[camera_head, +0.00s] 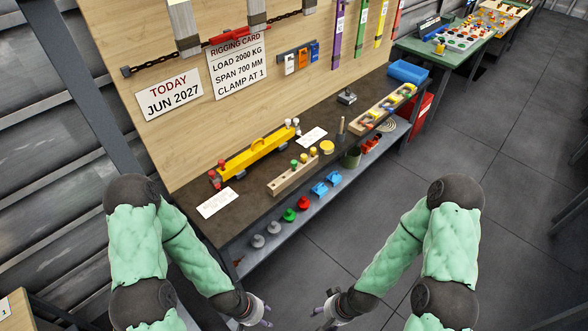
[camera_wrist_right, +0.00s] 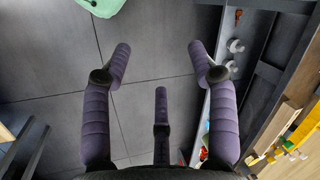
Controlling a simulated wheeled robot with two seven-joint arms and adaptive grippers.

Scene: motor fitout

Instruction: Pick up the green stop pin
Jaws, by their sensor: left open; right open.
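A small green-topped pin (camera_head: 294,164), which looks like the green stop pin, stands in a light wooden block (camera_head: 285,182) near the front edge of the dark bench. Yellow-topped pins (camera_head: 304,158) stand beside it in the same block. My left gripper (camera_head: 266,312) is open and empty, low in front of the bench and well short of the block. My right gripper (camera_head: 318,311) is open, low over the floor to the right of the left one. In the right wrist view its purple fingers (camera_wrist_right: 160,65) are spread with nothing between them.
A yellow beam (camera_head: 254,159) lies behind the block, with white cards (camera_head: 217,203) on the bench. A lower shelf holds grey, red, green and blue parts (camera_head: 289,214). A wooden tray (camera_head: 384,109) stands farther right. The floor (camera_head: 345,212) before the bench is clear.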

